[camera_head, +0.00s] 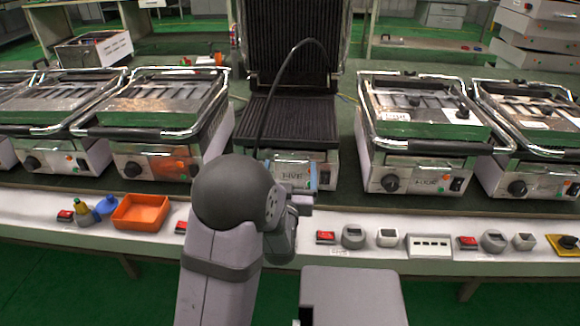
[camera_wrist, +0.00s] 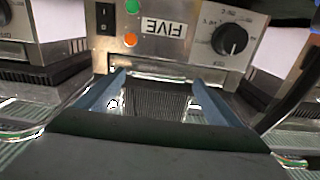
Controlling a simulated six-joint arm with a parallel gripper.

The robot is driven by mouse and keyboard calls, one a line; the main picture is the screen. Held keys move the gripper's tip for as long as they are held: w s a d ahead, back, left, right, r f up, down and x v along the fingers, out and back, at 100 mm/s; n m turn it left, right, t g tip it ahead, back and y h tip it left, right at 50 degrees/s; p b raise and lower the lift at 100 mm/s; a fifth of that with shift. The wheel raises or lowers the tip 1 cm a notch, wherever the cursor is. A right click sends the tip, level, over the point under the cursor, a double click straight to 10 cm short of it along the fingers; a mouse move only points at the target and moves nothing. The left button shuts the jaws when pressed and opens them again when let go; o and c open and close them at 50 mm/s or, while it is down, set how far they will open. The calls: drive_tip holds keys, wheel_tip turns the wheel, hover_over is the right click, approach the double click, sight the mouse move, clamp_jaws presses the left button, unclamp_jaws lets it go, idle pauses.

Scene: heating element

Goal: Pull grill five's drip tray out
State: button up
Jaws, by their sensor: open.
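Grill five (camera_head: 292,120) stands with its ribbed lid raised. Its control panel (camera_wrist: 190,35), with an upside-down FIVE label, a black knob and a switch, shows in the wrist view. A shiny metal band (camera_wrist: 160,72) lies along the panel beside the ribbed plate (camera_wrist: 155,102); it looks like the drip tray's front, but I cannot be sure. My gripper (camera_wrist: 158,80) is open at the grill's front, with its bluish fingers apart on either side of this band. No contact can be made out. In the head view, my wrist partly hides the grill's front.
Closed grills stand to the left (camera_head: 160,100) and right (camera_head: 415,110). A cable arches over grill five's plate. The white front ledge (camera_head: 340,255) holds an orange bin (camera_head: 141,212), red switches and small grey devices. Green floor lies in front.

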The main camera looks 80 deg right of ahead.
drive_tip(key=shift+d, duration=0.9)
drive_tip(key=c, duration=1.3)
drive_tip(key=a+b, duration=0.1)
drive_tip(key=a, duration=0.5)
drive_tip(key=shift+w, duration=0.1)
drive_tip(key=o, duration=1.3)
drive_tip(key=shift+r, duration=0.1)
wheel_tip(320, 180, up, 10)
drive_tip(key=p, duration=0.3)
